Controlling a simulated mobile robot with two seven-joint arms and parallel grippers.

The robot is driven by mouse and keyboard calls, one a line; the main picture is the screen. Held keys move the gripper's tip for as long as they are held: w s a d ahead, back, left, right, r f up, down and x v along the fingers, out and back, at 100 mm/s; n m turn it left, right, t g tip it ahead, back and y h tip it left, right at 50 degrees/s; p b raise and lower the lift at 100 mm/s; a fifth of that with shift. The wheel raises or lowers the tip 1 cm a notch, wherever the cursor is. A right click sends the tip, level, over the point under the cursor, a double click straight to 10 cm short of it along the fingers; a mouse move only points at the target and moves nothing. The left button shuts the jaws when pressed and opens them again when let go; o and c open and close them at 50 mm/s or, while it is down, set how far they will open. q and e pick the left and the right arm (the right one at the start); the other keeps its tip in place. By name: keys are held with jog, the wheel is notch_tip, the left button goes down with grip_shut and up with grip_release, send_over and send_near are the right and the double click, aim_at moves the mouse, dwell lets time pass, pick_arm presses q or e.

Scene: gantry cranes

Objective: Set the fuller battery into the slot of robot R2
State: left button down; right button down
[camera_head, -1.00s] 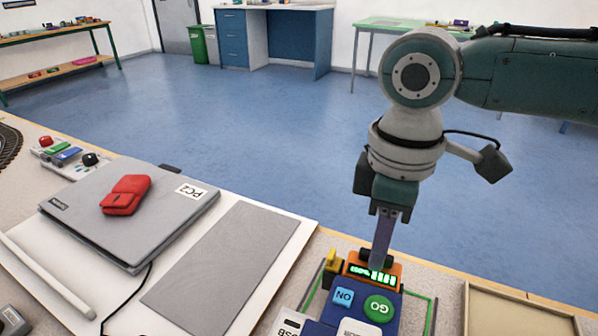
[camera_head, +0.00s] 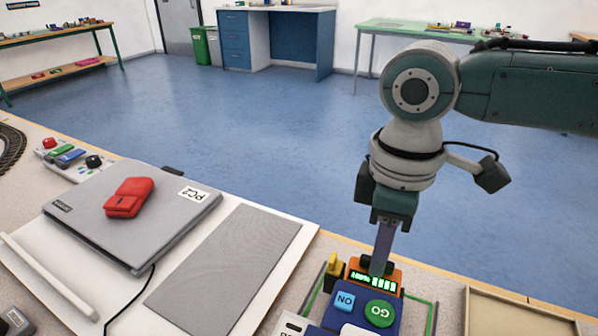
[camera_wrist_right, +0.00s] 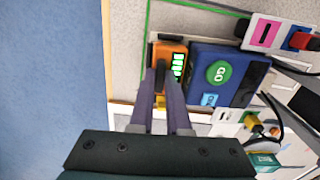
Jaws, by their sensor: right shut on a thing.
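The orange battery (camera_head: 388,271) shows lit green charge bars. It sits at the far end of a blue robot (camera_head: 352,316) with an ON button and a green GO button. No R2 label is readable. My right gripper (camera_head: 377,270) reaches down from above and is shut on the battery. In the right wrist view the fingers (camera_wrist_right: 162,78) are at the orange battery (camera_wrist_right: 169,57), right beside the blue robot (camera_wrist_right: 243,72). Whether the battery is fully seated cannot be told. My left gripper is not in view.
A grey laptop (camera_head: 165,215) with a red pouch (camera_head: 128,197) on it lies to the left. A grey mat (camera_head: 225,270) lies between it and the blue robot. A shallow beige tray (camera_head: 510,312) is on the right. A yellow part (camera_head: 334,265) stands close to the battery's left.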

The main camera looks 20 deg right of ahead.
jog(key=shift+f, duration=0.65)
dwell(0.9)
jog(key=c, duration=0.8)
grip_release()
